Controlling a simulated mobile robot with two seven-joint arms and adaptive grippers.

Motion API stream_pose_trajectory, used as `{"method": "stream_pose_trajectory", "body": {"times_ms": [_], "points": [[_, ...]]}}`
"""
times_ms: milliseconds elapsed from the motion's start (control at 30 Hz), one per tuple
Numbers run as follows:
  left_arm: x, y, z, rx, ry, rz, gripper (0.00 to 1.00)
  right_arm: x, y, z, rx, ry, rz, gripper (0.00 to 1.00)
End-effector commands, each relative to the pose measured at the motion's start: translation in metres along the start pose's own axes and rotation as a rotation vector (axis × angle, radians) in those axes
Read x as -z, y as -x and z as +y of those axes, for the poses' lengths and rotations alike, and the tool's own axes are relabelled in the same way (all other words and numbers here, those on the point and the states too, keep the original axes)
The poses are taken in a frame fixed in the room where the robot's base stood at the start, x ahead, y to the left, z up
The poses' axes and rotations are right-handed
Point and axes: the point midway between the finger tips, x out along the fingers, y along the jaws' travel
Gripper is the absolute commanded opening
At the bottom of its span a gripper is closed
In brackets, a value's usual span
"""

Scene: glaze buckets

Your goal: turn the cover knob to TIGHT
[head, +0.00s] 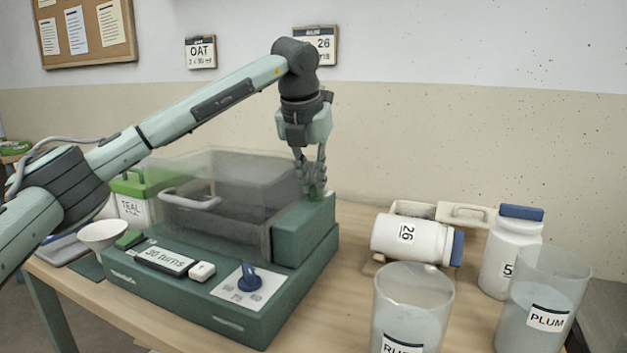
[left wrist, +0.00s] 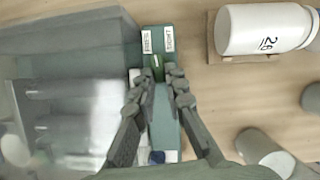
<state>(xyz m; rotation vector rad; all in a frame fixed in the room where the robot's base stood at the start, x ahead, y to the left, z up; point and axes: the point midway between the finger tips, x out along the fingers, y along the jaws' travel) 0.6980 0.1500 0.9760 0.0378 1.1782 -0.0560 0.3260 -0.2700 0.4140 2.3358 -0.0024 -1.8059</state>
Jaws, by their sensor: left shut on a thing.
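The green cover knob (head: 315,192) sits on top of the raised block (head: 305,232) at the right end of the teal machine. My left gripper (head: 309,184) points straight down over the block, its fingers shut on the knob. In the left wrist view the fingertips (left wrist: 158,78) close around the knob (left wrist: 157,66), which is mostly hidden between them. A pale mark on it points roughly up the picture, towards the gap between two white labels. The right label (left wrist: 169,39) seems to read TIGHT; the left label (left wrist: 147,40) is too blurred to read. The clear cover (head: 215,185) is down.
A blue dial (head: 249,277) and a "30 turns" display (head: 165,260) are on the machine's front. A white jar marked 26 (head: 410,240) lies on its side to the right. Another jar (head: 510,250) and the RU… (head: 411,300) and PLUM (head: 545,295) buckets stand nearby.

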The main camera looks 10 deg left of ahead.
Motion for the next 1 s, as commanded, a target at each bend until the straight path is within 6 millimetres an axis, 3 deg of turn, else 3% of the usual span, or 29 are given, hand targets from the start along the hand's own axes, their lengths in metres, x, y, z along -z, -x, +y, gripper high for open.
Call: {"method": "stream_pose_trajectory", "body": {"times_ms": [367, 400, 567, 1000], "points": [[-0.0016, 0.0014, 0.0006, 0.003, -0.003, -0.005, 0.00, -0.0007, -0.0014, -0.0021, 0.003, 0.003, -0.003, 0.40], [-0.0016, 0.0014, 0.0006, 0.003, -0.003, -0.005, 0.14, -0.0003, -0.0011, -0.0021, 0.003, 0.003, -0.002, 0.40], [-0.0011, 0.0010, 0.0008, 0.002, -0.003, -0.003, 0.33, 0.0017, 0.0002, -0.0020, 0.003, 0.003, 0.003, 0.40], [-0.0002, -0.0003, 0.0037, -0.004, 0.001, 0.002, 0.33, 0.0040, 0.0010, 0.0002, 0.000, -0.001, 0.008, 0.40]]}}
